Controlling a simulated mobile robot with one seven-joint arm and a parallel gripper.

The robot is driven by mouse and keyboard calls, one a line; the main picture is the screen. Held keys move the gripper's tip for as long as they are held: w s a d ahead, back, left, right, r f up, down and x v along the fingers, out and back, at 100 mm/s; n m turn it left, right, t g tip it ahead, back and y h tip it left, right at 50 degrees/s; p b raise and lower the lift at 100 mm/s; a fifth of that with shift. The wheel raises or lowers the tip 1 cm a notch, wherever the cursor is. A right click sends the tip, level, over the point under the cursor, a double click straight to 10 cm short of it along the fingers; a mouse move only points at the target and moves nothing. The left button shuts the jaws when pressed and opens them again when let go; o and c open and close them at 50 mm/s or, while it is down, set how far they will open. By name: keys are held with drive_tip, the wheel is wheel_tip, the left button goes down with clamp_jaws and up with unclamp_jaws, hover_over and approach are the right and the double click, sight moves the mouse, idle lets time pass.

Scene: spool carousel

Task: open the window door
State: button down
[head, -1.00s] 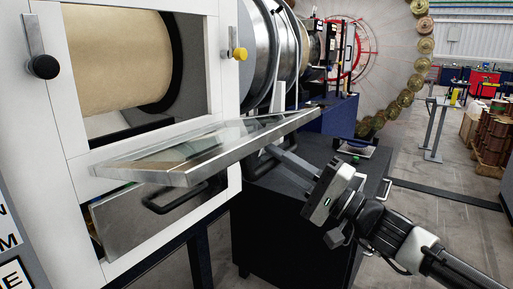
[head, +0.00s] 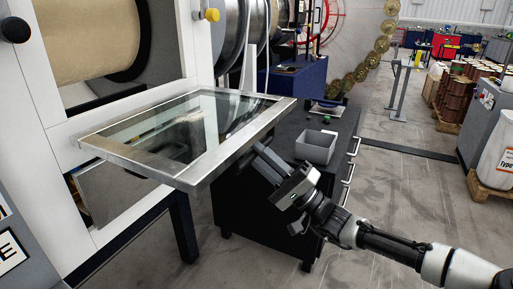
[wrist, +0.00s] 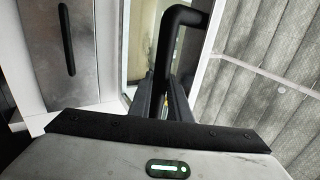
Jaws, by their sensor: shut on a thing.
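The window door (head: 190,122) is a glass pane in a grey metal frame. In the head view it stands out from the white machine front, roughly level, below the opening. My gripper (head: 258,150) is at the door's outer right side, its fingers reaching up under the frame. In the wrist view the door's frame and glass (wrist: 140,45) show beside a black bent handle (wrist: 176,22). The fingers (wrist: 165,105) are shut on the handle's near end. The handle is hidden in the head view, and the fingertips are partly hidden behind the frame.
The white machine front (head: 148,45) has a black knob (head: 15,28) and a yellow knob (head: 211,14). A dark cabinet (head: 240,200) with a grey bin (head: 316,146) stands behind my gripper.

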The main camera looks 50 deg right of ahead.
drive_tip(key=shift+w+a+f, duration=0.15)
drive_tip(key=shift+f, duration=0.3)
drive_tip(key=c, duration=1.6)
unclamp_jaws()
drive_tip(key=shift+w, duration=0.1)
drive_tip(key=shift+c, duration=0.2)
drive_tip(key=shift+r, duration=0.1)
drive_tip(key=shift+s, duration=0.2)
drive_tip(key=v, duration=1.7)
